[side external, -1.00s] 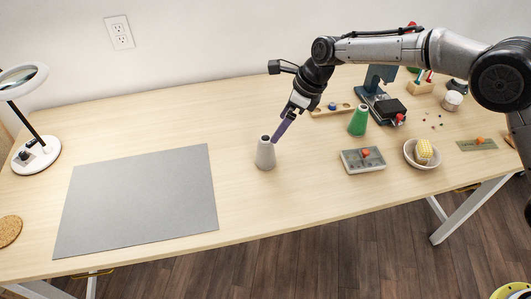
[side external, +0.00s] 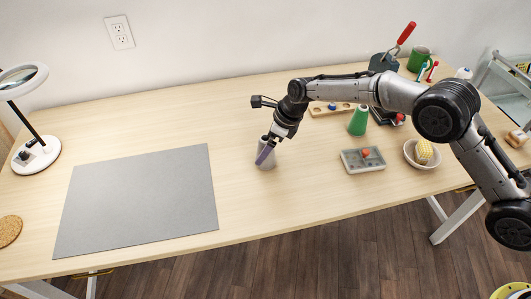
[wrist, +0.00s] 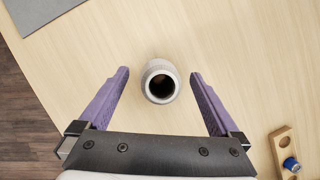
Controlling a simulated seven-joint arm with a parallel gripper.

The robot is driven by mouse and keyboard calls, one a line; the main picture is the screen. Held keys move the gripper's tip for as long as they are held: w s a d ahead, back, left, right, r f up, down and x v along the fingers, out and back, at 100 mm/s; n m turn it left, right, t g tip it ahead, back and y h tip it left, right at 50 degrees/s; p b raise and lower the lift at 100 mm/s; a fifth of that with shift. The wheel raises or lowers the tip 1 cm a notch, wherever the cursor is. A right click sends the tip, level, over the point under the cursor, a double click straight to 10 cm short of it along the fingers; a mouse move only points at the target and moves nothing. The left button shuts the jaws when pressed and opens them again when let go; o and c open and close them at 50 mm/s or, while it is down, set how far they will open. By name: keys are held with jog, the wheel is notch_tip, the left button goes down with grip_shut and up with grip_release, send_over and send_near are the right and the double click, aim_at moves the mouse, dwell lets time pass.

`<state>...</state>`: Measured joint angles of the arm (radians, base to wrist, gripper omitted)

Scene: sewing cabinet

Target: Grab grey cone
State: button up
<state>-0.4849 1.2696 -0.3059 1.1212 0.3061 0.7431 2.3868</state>
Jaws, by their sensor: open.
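The grey cone (side external: 266,160) stands upright on the table, right of the grey mat, partly hidden by my gripper in the side view. In the wrist view the cone (wrist: 160,80) shows its round top with a dark hole, centred between the fingertips. My gripper (wrist: 160,72) is open, with one purple finger on each side of the cone and a visible gap on both sides. In the side view my gripper (side external: 265,156) is down at the cone.
A green cone (side external: 358,122) stands to the right, with a wooden block with holes (side external: 322,109) behind it. A grey tray (side external: 352,165) and a white bowl (side external: 414,160) lie further right. The grey mat (side external: 140,200) is at left, with bare table around the cone.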

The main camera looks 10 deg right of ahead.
jog(key=c, duration=1.4)
jog(key=shift+c, duration=0.4)
jog(key=shift+r, duration=0.1)
